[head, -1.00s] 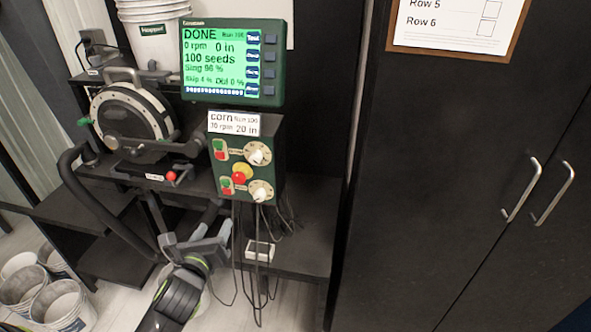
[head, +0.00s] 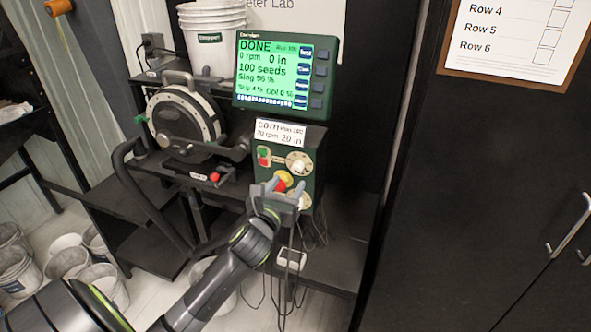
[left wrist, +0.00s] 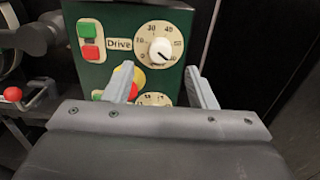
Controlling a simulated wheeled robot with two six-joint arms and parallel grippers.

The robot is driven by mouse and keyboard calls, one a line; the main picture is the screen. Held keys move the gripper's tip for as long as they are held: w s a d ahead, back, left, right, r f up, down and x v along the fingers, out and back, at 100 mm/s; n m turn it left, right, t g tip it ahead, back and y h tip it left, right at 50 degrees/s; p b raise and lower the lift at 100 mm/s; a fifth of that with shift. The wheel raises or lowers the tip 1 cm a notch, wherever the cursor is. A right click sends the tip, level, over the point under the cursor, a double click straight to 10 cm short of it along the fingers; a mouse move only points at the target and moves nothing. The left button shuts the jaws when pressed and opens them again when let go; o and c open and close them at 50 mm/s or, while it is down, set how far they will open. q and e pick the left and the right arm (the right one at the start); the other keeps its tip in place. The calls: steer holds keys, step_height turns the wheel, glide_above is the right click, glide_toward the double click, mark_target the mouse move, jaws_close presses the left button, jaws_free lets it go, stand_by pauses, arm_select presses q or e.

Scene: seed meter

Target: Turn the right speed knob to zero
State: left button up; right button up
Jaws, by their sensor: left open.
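The green control box (head: 263,172) has two white speed knobs, one above the other, rather than side by side. The upper knob (head: 298,163) is in clear view. In the left wrist view it (left wrist: 162,50) sits on a dial labelled Drive, its pointer toward the lower right. The lower dial (left wrist: 153,99) shows only its top edge there; my gripper body hides the rest, so its setting cannot be read. My left gripper (head: 288,193) is open in front of the lower part of the box, its fingers (left wrist: 162,88) either side of the lower dial. Contact cannot be told. My right gripper is out of view.
Green and red buttons (head: 263,157) are to the left. The display (head: 286,72) above reads DONE. The seed meter (head: 186,120) stands left; cables hang below the box.

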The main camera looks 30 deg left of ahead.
mark_target(296, 171)
arm_select(q)
steer(key=x, duration=0.6)
steer(key=shift+w+a, duration=0.1)
steer(key=shift+w, duration=0.15)
steer(key=shift+p, duration=0.3)
steer(key=c, duration=1)
